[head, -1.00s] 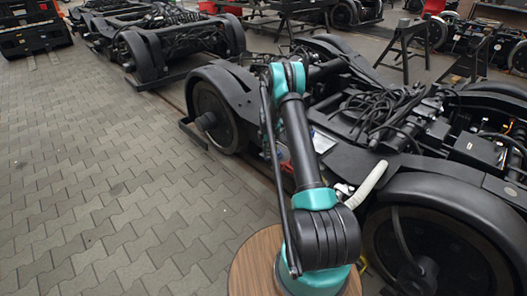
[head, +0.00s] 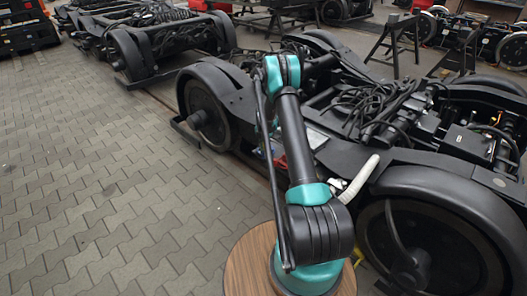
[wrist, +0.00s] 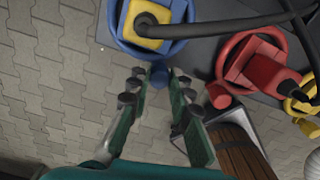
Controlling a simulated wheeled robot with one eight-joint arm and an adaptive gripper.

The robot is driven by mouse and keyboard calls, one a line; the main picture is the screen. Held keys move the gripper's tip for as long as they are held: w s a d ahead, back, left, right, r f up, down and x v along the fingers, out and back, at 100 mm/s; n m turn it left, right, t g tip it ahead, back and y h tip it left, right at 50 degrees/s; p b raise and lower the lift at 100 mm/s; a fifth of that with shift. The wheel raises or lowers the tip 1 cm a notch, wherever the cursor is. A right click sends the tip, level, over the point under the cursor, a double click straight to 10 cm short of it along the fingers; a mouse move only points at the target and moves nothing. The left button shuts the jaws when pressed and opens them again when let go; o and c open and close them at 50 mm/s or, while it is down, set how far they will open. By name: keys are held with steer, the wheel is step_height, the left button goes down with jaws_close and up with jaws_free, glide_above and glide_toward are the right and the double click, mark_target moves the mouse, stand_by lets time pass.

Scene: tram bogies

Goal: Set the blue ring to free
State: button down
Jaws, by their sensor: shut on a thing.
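In the wrist view, the blue ring (wrist: 118,32) sits around a yellow block with a black cable coming out of it, at the top of the picture. A short blue tab (wrist: 158,76) sticks out from the ring toward me. My gripper (wrist: 158,80) has its two teal fingers with dark pads closed on this tab from both sides. The top of the ring is cut off by the picture edge. In the head view, my gripper and the blue ring are hidden behind my arm.
A red ring (wrist: 226,52) with a red block and cable is to the right, close to my right finger. A yellow ring (wrist: 298,106) is farther right. A brown wooden piece (wrist: 236,150) lies below them. Paved floor (head: 90,190) is free on the left in the head view.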

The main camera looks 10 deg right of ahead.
steer(key=c, duration=1.4)
jaws_free()
steer(key=shift+o, duration=0.2)
steer(key=shift+r, duration=0.1)
step_height(320, 180, up, 12)
